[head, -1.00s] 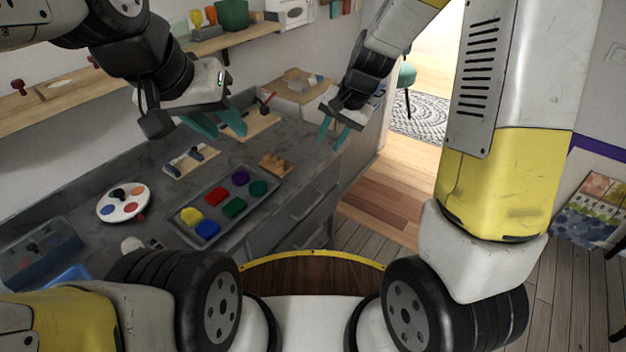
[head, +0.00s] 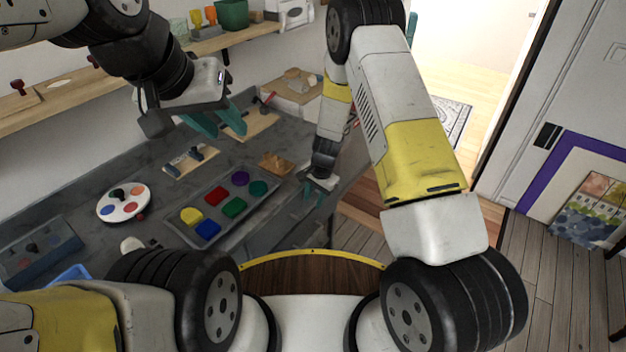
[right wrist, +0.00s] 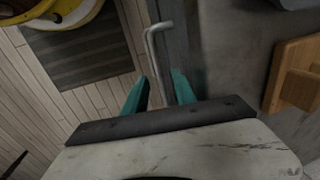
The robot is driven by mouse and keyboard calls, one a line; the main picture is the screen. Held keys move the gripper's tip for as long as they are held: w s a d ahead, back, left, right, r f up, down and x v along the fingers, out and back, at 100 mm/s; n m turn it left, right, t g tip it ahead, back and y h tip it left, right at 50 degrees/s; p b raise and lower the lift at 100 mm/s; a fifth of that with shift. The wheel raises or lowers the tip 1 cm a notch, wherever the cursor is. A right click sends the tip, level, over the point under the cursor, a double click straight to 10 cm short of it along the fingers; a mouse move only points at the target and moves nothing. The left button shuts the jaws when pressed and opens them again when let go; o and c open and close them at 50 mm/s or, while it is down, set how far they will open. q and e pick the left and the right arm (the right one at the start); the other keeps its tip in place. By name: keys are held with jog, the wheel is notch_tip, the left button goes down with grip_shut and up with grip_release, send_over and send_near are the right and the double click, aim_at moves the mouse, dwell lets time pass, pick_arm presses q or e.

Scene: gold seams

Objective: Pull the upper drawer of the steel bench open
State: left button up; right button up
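The steel bench (head: 95,172) runs along the wall, its drawer fronts facing the floor at right, seen very steeply. In the right wrist view a pale bar handle (right wrist: 151,50) stands off the dark bench front (right wrist: 178,35). Whether it belongs to the upper drawer cannot be told from this view. My right gripper (head: 314,196) is at the bench's front edge, pointing down. In its wrist view the teal fingers (right wrist: 159,90) are apart, with the handle running down between them; contact is not visible. My left gripper (head: 216,121) is open and empty above the bench.
On the bench lie a grey tray (head: 163,221) of coloured blocks, a round paint palette (head: 123,204), and a wooden block (head: 276,163) near the right gripper. A shelf (head: 235,38) runs along the wall. Wooden floor (head: 525,265) lies open at right.

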jog(key=shift+w+a+f, duration=0.1)
jog(key=shift+a+f, duration=0.1)
jog(key=shift+f, duration=0.75)
grip_shut()
dwell(0.7)
